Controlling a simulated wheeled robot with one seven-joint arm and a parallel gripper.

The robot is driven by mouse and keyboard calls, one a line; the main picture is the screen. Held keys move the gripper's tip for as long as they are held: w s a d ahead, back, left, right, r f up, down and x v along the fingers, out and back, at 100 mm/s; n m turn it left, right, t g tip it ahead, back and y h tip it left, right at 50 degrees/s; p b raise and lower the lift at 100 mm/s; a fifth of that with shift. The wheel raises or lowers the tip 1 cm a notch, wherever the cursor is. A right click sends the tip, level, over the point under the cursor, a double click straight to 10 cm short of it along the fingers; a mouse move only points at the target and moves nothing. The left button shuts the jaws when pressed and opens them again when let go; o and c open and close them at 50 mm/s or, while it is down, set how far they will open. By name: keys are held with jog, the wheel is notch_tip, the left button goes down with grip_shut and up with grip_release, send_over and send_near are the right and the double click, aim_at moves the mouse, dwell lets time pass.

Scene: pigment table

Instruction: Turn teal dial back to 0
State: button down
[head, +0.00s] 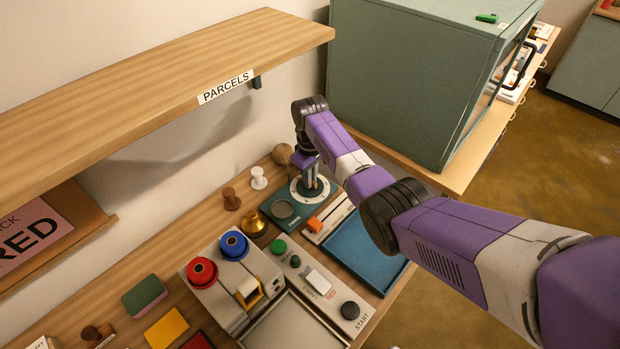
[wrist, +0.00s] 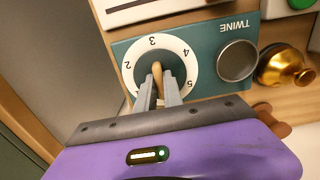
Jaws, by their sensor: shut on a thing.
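The teal dial (wrist: 145,77) sits in a white number ring (wrist: 187,52) on a teal box (wrist: 205,37) marked TWINE. The digits 2, 3, 4 and 5 show on the ring; the part nearest my gripper is hidden. A tan grip bar (wrist: 157,72) stands on the dial, its upper end towards the side between 3 and 4. My gripper (wrist: 159,92) is shut on this bar, one finger on each side. In the head view, my gripper (head: 312,183) reaches down onto the dial, and the ring (head: 297,193) is partly covered.
A round grey disc (wrist: 237,60) is on the same box, with a gold bell-shaped thing (head: 256,223) beside it. A blue tray (head: 362,258) lies at the front. A shelf marked PARCELS (head: 150,85) overhangs the left.

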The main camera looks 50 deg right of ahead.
jog(key=c, duration=1.5)
grip_release()
jog(key=shift+r, duration=0.1)
notch_tip(320, 180, up, 8)
jog(key=shift+f+b, duration=0.2)
jog(key=shift+b, duration=0.1)
jog(key=shift+w, duration=0.1)
